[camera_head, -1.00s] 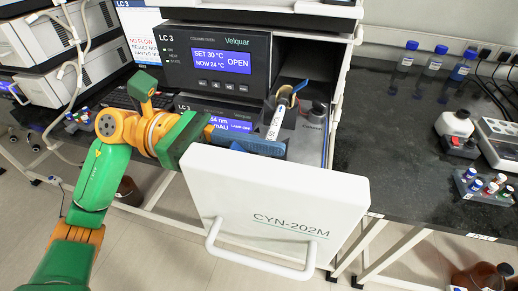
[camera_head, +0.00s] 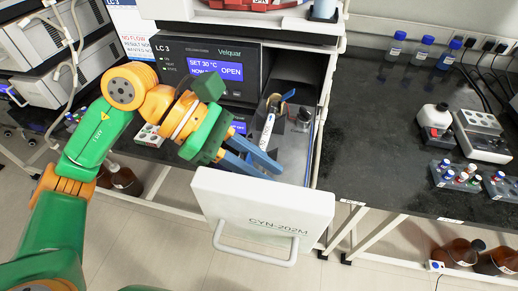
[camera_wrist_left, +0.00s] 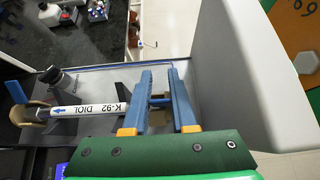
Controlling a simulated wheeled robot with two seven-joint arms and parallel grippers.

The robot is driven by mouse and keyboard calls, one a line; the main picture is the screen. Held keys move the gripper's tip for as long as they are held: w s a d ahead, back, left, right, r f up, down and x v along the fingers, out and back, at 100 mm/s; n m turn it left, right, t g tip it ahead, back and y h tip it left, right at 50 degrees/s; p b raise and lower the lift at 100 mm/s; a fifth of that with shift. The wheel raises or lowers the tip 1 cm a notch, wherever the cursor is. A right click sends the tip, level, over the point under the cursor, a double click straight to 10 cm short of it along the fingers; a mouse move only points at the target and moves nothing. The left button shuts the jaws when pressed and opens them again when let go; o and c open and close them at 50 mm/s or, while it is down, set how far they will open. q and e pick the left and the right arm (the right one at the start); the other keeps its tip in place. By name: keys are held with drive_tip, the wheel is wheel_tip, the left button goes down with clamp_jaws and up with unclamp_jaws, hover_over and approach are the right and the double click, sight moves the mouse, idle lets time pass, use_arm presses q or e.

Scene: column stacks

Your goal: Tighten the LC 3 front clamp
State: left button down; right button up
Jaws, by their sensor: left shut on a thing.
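The LC 3 module (camera_head: 222,72) has a display reading OPEN, and its drawer with the CYN-202M front (camera_head: 262,206) is pulled out. Inside lies a white column labelled K-92 DIOL (camera_wrist_left: 90,110), also in the head view (camera_head: 267,130). A clamp with a blue lever (camera_wrist_left: 17,92) is at the column's far end. My left gripper (camera_head: 262,160) reaches over the drawer just behind its front. In the left wrist view its blue fingers stand around a small blue bar (camera_wrist_left: 160,101), apparently the front clamp's lever; the clamp body is mostly hidden. My right gripper is not in view.
The drawer's white front panel stands close to my left fingers. On the dark bench to the right are blue-capped bottles (camera_head: 422,50), a white device (camera_head: 483,135) and vial racks (camera_head: 458,176). Brown bottles (camera_head: 460,254) stand below. The bench's middle is clear.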

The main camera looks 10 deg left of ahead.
use_arm(q)
drive_tip(key=y+p, duration=0.2)
drive_tip(key=y, duration=0.1)
drive_tip(key=shift+d, duration=0.35)
drive_tip(key=shift+s+d+f+y+p, duration=0.15)
drive_tip(key=shift+f+y+p, duration=0.2)
drive_tip(key=shift+y, duration=0.55)
drive_tip(key=shift+d+f+y, duration=0.15)
drive_tip(key=shift+f+y, duration=0.3)
drive_tip(key=shift+y, duration=0.75)
drive_tip(key=shift+f+y, duration=0.3)
drive_tip(key=shift+y, duration=0.6)
drive_tip(key=shift+f+y, duration=0.25)
drive_tip(key=shift+y, duration=0.65)
drive_tip(key=c, duration=0.7)
unclamp_jaws()
wheel_tip(320, 180, up, 7)
drive_tip(key=shift+d+r, duration=0.1)
